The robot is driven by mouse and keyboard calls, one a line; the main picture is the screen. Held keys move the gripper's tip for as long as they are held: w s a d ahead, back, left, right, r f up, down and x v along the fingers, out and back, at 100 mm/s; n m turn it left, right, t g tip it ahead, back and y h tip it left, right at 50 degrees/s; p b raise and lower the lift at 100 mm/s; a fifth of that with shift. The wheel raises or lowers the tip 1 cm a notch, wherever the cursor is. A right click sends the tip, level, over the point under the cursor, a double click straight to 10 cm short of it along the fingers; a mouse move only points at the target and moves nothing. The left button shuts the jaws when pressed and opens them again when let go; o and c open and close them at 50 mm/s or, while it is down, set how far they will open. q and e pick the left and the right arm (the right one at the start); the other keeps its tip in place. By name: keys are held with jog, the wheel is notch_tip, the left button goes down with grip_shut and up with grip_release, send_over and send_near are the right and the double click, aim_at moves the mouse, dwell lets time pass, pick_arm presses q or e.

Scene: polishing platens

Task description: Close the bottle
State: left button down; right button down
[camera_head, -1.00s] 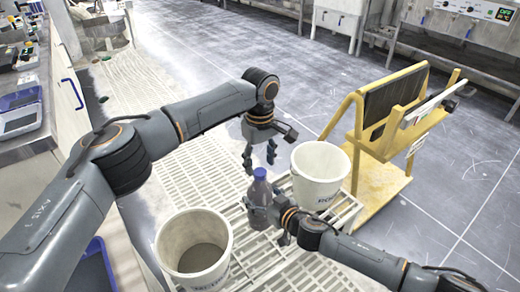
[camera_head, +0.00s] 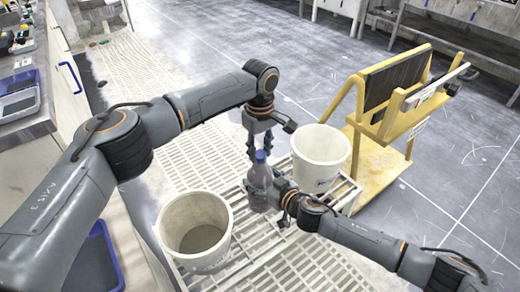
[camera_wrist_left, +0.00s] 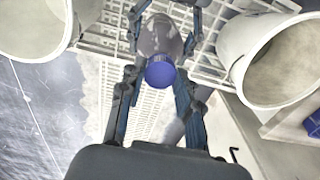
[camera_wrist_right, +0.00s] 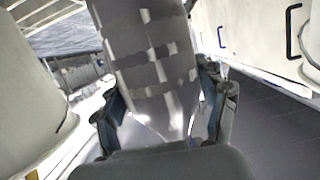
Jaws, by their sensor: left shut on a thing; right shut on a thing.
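A clear grey bottle (camera_head: 259,184) stands upright in the middle of the head view, with a blue cap (camera_head: 260,157) on its neck. My right gripper (camera_head: 268,192) is shut on the bottle's body from the right; the bottle body (camera_wrist_right: 150,60) fills the space between its fingers in the right wrist view. My left gripper (camera_head: 259,150) comes down from above and is shut on the cap. In the left wrist view the cap (camera_wrist_left: 160,73) sits between the fingers (camera_wrist_left: 159,80). The cap's thread is hidden.
A white bucket (camera_head: 165,229) stands left of the bottle and another white bucket (camera_head: 322,178) right of it, both on a white slatted rack (camera_head: 262,255). A yellow stand (camera_head: 385,182) is behind on the right. A counter with a scale (camera_head: 18,97) is at the left.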

pick_arm(q)
jog(key=m, duration=0.6)
jog(key=shift+f+m, duration=0.1)
jog(key=shift+m, duration=0.2)
jog(key=m, duration=2.1)
jog(key=c, duration=0.8)
grip_release()
jog(key=shift+c, duration=0.2)
